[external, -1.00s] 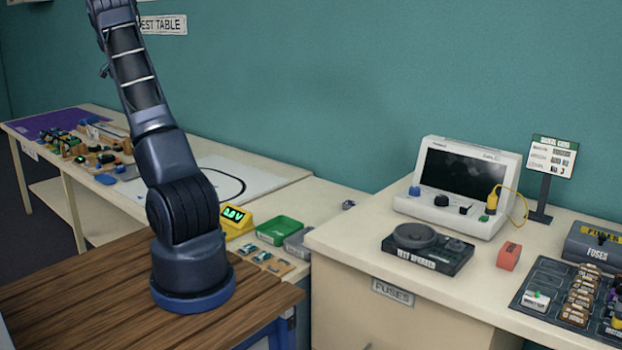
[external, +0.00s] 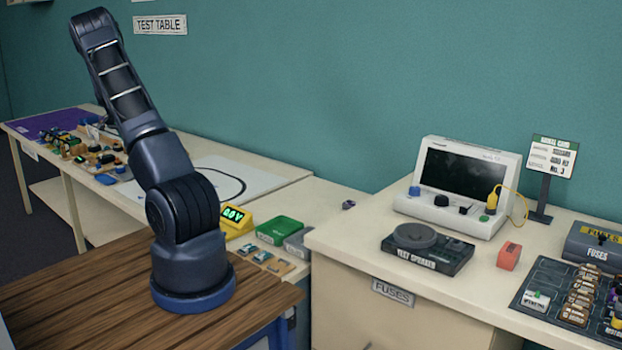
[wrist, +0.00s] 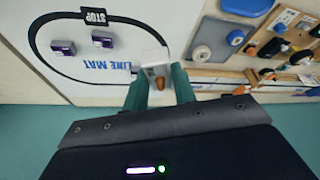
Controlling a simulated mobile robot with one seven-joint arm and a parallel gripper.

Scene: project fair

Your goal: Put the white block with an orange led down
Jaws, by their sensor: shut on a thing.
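In the wrist view my gripper (wrist: 157,82) has its two teal fingers shut on the white block with an orange led (wrist: 151,58). The orange led faces the camera between the fingers. The block is over the right side of the white line mat (wrist: 150,20), near its edge. I cannot tell whether it touches the mat. The mat also shows in the external view (external: 228,167). My gripper and the block are hidden in the external view.
To the right in the wrist view are a blue disc (wrist: 201,53) and a wooden board (wrist: 255,78) with several parts.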

